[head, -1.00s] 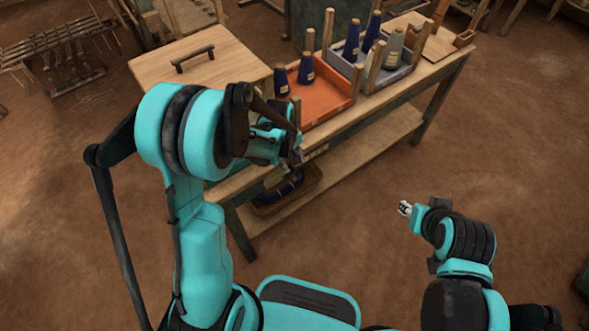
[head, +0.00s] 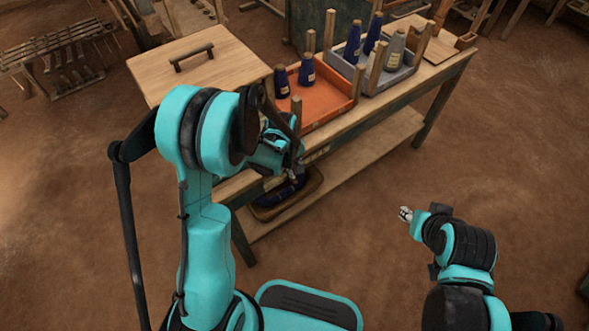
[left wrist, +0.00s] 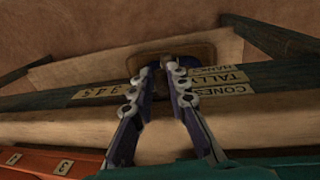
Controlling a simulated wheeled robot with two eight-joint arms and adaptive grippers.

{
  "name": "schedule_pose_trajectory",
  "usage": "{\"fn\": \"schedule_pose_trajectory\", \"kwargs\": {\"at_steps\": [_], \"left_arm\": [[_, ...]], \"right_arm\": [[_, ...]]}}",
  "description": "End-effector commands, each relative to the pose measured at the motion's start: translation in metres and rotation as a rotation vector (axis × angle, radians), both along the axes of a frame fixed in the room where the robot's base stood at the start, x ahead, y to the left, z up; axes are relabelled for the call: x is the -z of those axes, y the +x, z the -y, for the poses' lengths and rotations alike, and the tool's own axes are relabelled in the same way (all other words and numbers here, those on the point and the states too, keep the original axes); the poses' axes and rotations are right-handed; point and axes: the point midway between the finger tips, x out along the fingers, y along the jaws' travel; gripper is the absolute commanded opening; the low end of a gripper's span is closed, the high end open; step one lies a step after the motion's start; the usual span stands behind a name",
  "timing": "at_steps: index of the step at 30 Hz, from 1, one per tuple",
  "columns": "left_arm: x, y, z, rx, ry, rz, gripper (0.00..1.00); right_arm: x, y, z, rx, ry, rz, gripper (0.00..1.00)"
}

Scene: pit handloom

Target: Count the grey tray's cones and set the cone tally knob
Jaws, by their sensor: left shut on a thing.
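The grey tray (head: 394,80) stands on the bench, holding two dark blue cones (head: 352,44) (head: 373,33) and one grey cone (head: 394,52). My left gripper (head: 294,172) is at the bench's front edge, below the orange tray. In the left wrist view its fingers (left wrist: 166,65) close together on a small dark thing at the front rail, seemingly the tally knob, mostly hidden by the fingertips. A "CONES TALLY" label (left wrist: 222,82) is right of the fingertips and a number strip (left wrist: 101,91) is left. My right gripper (head: 405,214) is away over the floor, too small to read.
Wooden posts rise at the tray corners. A basket (head: 290,206) sits on the lower shelf. A handled wooden lid (head: 222,68) is at left. Floor at right is clear.

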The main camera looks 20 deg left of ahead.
Motion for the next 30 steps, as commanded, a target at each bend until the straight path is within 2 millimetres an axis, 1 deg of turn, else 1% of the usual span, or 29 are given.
{"fn": "schedule_pose_trajectory", "kwargs": {"at_steps": [2,4,9,12,15,19,27,28,30], "left_arm": [[0.0,0.007,0.005,0.002,0.0,0.001,0.0],[0.0,0.018,0.014,0.005,0.0,0.001,0.0],[0.0,0.055,0.043,0.005,-0.001,0.002,0.0],[0.0,0.075,0.058,0.003,0.0,0.001,0.0],[0.0,0.088,0.068,0.002,0.0,0.001,0.0],[0.0,0.095,0.074,0.0,-0.001,0.001,0.0],[0.0,0.095,0.074,0.0,0.0,0.001,0.0],[0.0,0.095,0.073,0.0,0.0,0.001,0.2],[0.0,0.095,0.073,0.0,0.0,0.001,0.37]], "right_arm": [[0.0,0.0,0.0,0.0,0.0,0.0,0.36],[0.001,0.0,0.0,0.0,0.0,0.0,0.36],[0.001,0.0,0.0,0.0,0.0,0.0,0.36],[0.001,0.0,0.0,0.0,0.0,0.0,0.36],[0.0,0.0,0.0,0.0,0.0,0.0,0.36],[0.0,0.0,0.0,0.0,0.0,0.0,0.36],[0.0,0.0,0.0,0.0,0.0,0.0,0.36],[0.0,0.0,0.0,0.0,0.0,0.0,0.36],[0.0,0.0,0.0,0.0,0.0,0.0,0.36]]}}
